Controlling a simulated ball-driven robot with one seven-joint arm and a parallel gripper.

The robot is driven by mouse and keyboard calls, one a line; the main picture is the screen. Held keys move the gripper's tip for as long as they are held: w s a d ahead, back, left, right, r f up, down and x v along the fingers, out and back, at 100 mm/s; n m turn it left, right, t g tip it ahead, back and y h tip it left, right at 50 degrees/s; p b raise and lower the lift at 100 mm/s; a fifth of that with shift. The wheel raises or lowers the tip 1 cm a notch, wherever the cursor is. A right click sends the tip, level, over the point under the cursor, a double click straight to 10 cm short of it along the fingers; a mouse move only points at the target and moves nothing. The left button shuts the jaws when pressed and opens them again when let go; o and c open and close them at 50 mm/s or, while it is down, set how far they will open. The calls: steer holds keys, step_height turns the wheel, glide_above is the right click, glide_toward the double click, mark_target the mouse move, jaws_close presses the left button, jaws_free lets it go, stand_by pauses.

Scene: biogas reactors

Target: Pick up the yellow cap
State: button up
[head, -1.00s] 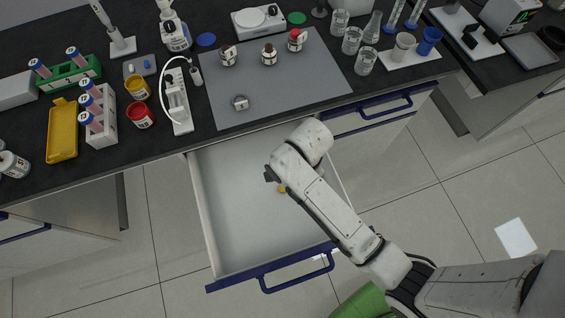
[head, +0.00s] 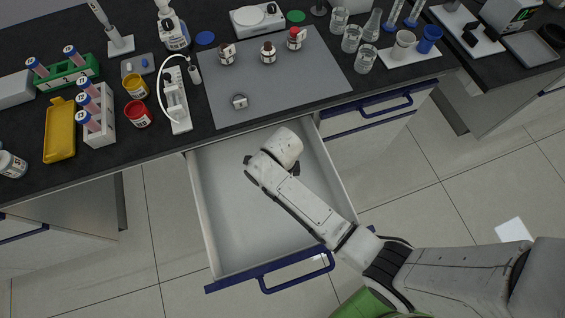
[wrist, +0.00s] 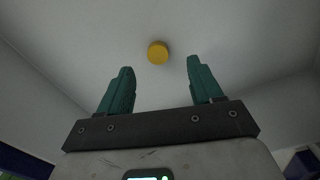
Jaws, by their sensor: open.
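The yellow cap (wrist: 158,52) shows in the wrist view as a small round disc on the pale drawer floor. In the head view my arm reaches over the open drawer (head: 228,255) and hides the cap.
The drawer's side walls and its front with a blue handle (head: 298,274) surround the space. The dark worktop (head: 160,150) lies above the drawer's back. A grey mat (head: 290,90) on it holds several small bottles. The visible drawer floor is otherwise bare.

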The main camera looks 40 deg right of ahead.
step_height(320, 180, down, 5)
steer(key=shift+a+r, duration=0.1)
steer(key=shift+a, duration=0.05)
steer(key=c, duration=1.1)
steer(key=shift+c, duration=0.2)
